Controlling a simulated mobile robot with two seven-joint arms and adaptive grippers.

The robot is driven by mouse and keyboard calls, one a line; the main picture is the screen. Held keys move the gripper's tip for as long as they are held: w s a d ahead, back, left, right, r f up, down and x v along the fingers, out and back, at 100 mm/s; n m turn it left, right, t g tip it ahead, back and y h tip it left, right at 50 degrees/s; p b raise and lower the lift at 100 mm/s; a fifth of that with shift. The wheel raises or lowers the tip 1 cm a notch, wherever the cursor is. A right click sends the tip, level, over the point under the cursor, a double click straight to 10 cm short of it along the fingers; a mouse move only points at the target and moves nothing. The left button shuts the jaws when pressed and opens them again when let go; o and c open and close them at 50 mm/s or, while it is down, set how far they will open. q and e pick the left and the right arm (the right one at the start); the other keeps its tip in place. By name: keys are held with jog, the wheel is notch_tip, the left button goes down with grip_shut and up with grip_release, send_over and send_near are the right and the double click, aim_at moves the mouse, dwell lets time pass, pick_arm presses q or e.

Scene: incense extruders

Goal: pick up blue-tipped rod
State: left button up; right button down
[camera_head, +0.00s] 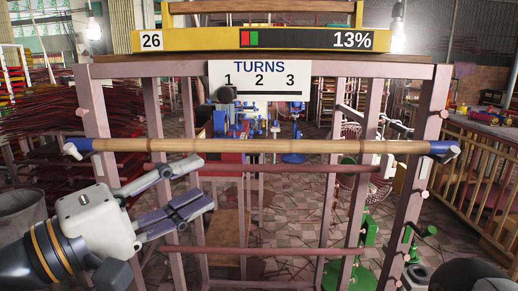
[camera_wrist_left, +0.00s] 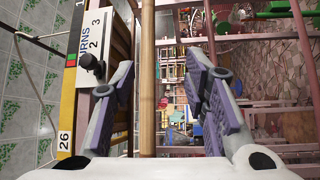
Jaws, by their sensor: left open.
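The blue-tipped rod (camera_head: 262,146) is a long pale wooden bar with blue ends. It lies level across the front of a pinkish metal frame, resting on pegs at both ends. My left gripper (camera_head: 203,182) is open and empty, below the rod and left of its middle in the head view. In the left wrist view the rod (camera_wrist_left: 147,80) runs lengthwise between the two spread fingers of the gripper (camera_wrist_left: 158,65), nearer the left finger. No contact between fingers and rod is clear. My right gripper is not in view.
The frame's uprights (camera_head: 98,125) stand on both sides, with thinner reddish bars (camera_head: 275,168) below the rod. Above hang a TURNS sign (camera_head: 259,76) and a yellow display reading 26 and 13% (camera_head: 300,39). A wooden railing (camera_head: 475,165) stands at right.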

aim_at(246, 148)
pick_arm(q)
jog(key=x, duration=0.3)
jog(key=r+x, duration=0.1)
jog(key=x, duration=0.7)
jog(key=shift+s+d+r+p, duration=0.1)
jog(key=shift+d+r+p, duration=0.15)
jog(key=shift+r+p, duration=0.1)
jog(key=shift+w+d, duration=0.25)
jog(key=shift+w, duration=0.05)
jog(key=shift+a, duration=0.1)
grip_shut()
